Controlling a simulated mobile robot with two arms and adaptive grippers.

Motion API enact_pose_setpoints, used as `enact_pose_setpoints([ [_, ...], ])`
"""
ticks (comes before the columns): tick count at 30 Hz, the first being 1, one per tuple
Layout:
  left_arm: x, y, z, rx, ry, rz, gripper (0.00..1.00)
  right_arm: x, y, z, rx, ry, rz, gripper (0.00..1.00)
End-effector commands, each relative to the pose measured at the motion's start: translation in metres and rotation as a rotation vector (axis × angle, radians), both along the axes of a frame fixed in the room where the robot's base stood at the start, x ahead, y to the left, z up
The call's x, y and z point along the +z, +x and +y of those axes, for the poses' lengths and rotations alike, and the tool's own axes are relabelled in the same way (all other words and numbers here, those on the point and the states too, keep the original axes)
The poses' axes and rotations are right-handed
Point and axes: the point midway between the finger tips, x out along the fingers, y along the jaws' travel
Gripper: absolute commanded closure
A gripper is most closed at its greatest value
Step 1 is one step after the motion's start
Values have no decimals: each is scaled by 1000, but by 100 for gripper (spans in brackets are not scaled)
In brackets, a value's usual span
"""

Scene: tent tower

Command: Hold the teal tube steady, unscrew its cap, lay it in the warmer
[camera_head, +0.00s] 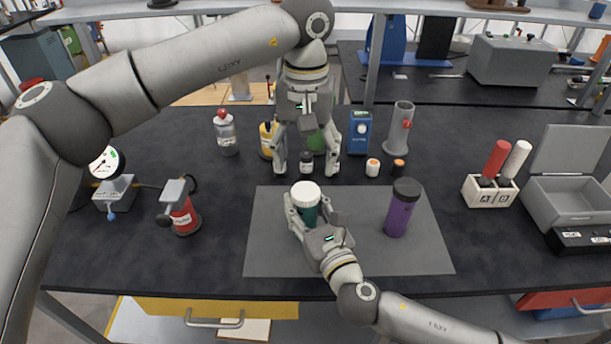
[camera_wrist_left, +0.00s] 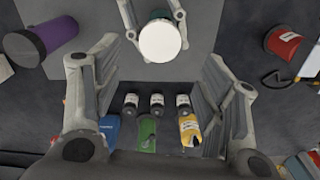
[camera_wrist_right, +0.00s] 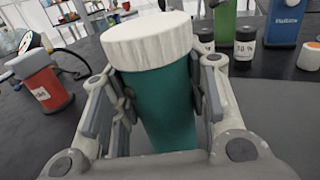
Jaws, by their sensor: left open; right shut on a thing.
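The teal tube (camera_head: 309,216) with its white ribbed cap (camera_head: 306,192) stands upright at the left of the grey mat (camera_head: 350,255). My right gripper (camera_head: 308,210) is shut around the tube's body below the cap; the right wrist view shows teal wall (camera_wrist_right: 166,108) between the fingers, with the cap (camera_wrist_right: 152,42) on top. My left gripper (camera_head: 306,168) is open and empty, pointing down above and behind the tube. In the left wrist view the white cap (camera_wrist_left: 160,40) is beyond the open fingers. A grey box with a raised lid (camera_head: 568,200), which looks like the warmer, stands at the far right.
A purple tube (camera_head: 398,216) with a dark cap stands on the mat. A rack (camera_head: 490,193) holds red and white tubes left of the box. Small bottles and a blue device (camera_head: 359,132) stand behind the mat. A red container (camera_head: 184,216) is at left.

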Motion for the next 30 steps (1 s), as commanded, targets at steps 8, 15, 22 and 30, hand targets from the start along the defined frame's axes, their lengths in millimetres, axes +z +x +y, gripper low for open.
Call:
enact_pose_setpoints([
  [8, -3, 0, 0, -203, 0, 2, 34, 0, 0, 0, 0, 0, 0, 100],
  [15, -33, 0, 1, -214, 1, 4, 34, 0, 0, 0, 0, 0, -1, 100],
  [22, -66, 0, 0, -211, -1, 2, 34, 0, 0, 0, 0, 0, -1, 100],
  [30, -80, 0, 0, -211, 0, 0, 34, 0, 0, 0, 0, 0, -1, 100],
])
